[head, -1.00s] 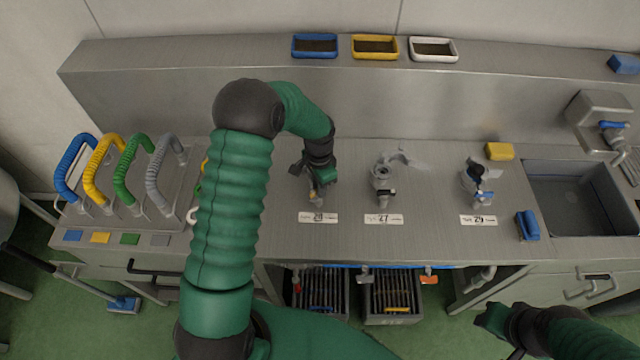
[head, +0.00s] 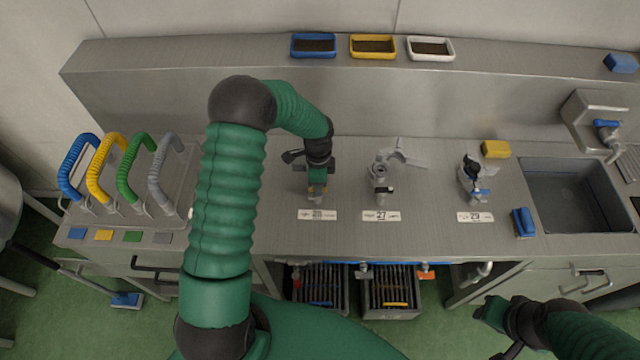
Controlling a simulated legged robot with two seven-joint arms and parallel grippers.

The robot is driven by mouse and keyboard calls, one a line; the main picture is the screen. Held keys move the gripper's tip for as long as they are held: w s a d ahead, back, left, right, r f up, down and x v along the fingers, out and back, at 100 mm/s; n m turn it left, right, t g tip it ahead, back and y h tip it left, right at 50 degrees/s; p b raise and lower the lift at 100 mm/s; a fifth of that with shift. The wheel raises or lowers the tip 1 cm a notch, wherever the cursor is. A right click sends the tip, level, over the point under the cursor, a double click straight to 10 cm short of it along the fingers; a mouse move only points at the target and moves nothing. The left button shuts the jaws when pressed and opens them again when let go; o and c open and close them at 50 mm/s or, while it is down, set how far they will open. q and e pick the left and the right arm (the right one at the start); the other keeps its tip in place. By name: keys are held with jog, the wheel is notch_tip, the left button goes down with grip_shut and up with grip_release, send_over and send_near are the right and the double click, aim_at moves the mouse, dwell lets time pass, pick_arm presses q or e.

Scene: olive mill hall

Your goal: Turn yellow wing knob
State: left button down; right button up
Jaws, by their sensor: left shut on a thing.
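My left gripper (head: 317,174) points down over the station with label 28 (head: 317,215) and is shut on the yellow wing knob (head: 317,189). My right gripper (head: 495,332) is low at the bottom right, in front of the bench and away from the fittings. Its two fingers look spread apart, with nothing between them.
Fittings stand by labels 27 (head: 381,216) and 29 (head: 475,217) to the right. Blue, yellow, green and grey hoses (head: 117,165) stand at left. A sink (head: 575,226), a yellow sponge (head: 495,149) and a blue brush (head: 523,222) are at right.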

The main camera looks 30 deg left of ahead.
pick_arm(q)
jog(key=shift+a+r, duration=0.1)
jog(key=shift+a, duration=0.2)
jog(key=c, duration=1.7)
grip_release()
jog(key=shift+o, duration=0.9)
jog(key=shift+s+a, duration=0.1)
pick_arm(e)
jog(key=shift+s+a+r, duration=0.1)
jog(key=shift+s+a, duration=0.1)
jog(key=shift+a, duration=0.15)
